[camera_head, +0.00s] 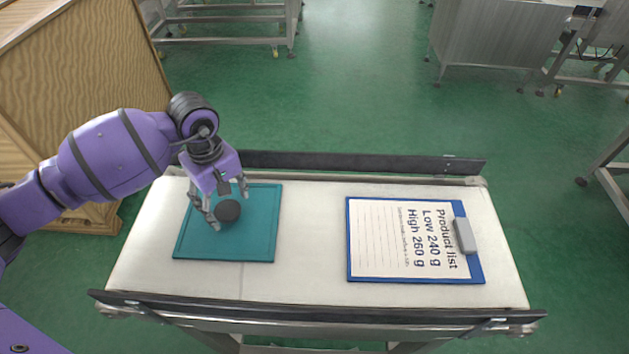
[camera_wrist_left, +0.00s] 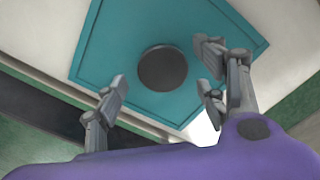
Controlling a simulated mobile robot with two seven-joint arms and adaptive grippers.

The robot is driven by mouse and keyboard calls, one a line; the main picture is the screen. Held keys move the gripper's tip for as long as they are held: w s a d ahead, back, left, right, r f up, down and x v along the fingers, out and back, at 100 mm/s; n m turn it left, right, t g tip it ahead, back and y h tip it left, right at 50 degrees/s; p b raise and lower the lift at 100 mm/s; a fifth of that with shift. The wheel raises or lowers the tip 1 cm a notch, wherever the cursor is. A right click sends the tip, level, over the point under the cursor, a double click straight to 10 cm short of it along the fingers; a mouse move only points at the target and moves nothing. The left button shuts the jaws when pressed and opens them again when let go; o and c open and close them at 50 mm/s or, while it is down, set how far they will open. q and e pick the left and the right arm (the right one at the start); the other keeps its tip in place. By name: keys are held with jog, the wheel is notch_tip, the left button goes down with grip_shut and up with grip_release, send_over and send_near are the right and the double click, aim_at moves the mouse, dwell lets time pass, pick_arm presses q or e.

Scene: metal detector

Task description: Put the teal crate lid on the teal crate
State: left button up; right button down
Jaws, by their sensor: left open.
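The teal crate lid (camera_head: 258,235) lies flat on the left part of the white belt, with a dark round knob (camera_head: 228,211) on its top. My left gripper (camera_head: 229,209) is open, its fingers spread on either side of the knob and pointing down. The left wrist view shows the lid (camera_wrist_left: 110,50) and the knob (camera_wrist_left: 162,68) ahead of the open fingers (camera_wrist_left: 163,82), with nothing held between them. I cannot tell whether a finger touches the knob. No separate teal crate can be made out in either view. My right gripper is not in view.
A blue clipboard (camera_head: 357,270) with a product list lies on the right part of the belt (camera_head: 312,235). Dark rails (camera_head: 350,161) run along the belt's far and near sides. A wooden crate (camera_head: 100,60) stands at the left. The belt between lid and clipboard is clear.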

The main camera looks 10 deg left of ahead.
pick_arm(q)
jog(key=shift+f, duration=0.85)
jog(key=shift+r, duration=0.1)
grip_shut()
